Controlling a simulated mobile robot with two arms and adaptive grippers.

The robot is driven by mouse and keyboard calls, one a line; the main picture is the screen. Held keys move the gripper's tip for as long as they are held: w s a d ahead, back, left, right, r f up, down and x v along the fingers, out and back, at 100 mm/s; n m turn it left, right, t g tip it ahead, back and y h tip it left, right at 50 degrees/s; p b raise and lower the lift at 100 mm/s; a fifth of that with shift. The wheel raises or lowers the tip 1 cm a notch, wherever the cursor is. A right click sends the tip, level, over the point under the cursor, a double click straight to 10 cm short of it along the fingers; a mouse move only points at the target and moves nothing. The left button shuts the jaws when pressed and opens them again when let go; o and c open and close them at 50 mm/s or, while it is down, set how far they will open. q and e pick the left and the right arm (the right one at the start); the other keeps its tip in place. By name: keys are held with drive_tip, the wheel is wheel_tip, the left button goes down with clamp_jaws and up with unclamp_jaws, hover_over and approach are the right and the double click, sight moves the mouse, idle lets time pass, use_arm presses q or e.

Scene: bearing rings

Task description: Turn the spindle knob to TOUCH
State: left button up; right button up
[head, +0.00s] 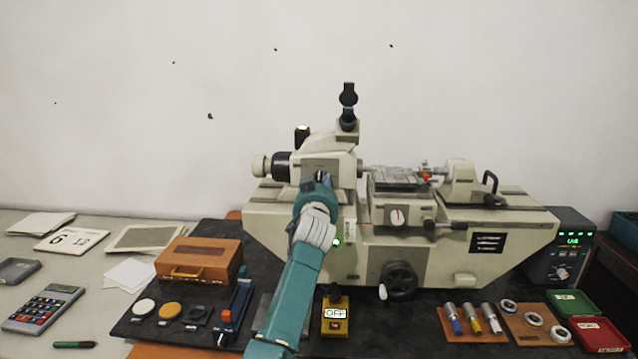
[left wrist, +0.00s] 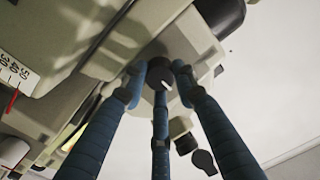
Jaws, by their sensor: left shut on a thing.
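The grey-beige measuring machine (head: 300,225) stands at the back of the table. The spindle knob (left wrist: 158,72) is a small dark round knob with a white mark, on a pale housing in the left wrist view. My left gripper (head: 322,178) reaches the machine's front, left of centre, and hides the knob in the head view. In the left wrist view its blue fingers (left wrist: 160,82) stand around the knob, shut on it. I cannot read a TOUCH label in either view. My right gripper is not in view.
A yellow box marked OFF (head: 336,318) stands just right of my arm. A handwheel (head: 400,278) and dial (head: 397,216) are on the machine's front. A wooden case (head: 200,258) stands left; a display unit (head: 560,250) stands right. Gauges and rings lie front right.

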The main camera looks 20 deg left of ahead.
use_arm(q)
drive_tip(key=shift+r, duration=0.2)
drive_tip(key=m+p, duration=0.1)
drive_tip(key=m, duration=0.4)
drive_tip(key=shift+r, duration=0.1)
drive_tip(key=m+p, duration=0.1)
drive_tip(key=m, duration=0.3)
drive_tip(key=shift+m+p, duration=0.3)
drive_tip(key=m+p, duration=0.2)
drive_tip(key=m, duration=0.3)
drive_tip(key=shift+d+m+h, duration=0.1)
drive_tip(key=shift+m+h, duration=0.2)
drive_tip(key=shift+f+m+p, duration=0.2)
drive_tip(key=shift+m+p, duration=0.5)
drive_tip(key=shift+m, duration=0.8)
drive_tip(key=shift+f, duration=0.1)
drive_tip(key=shift+d, duration=0.1)
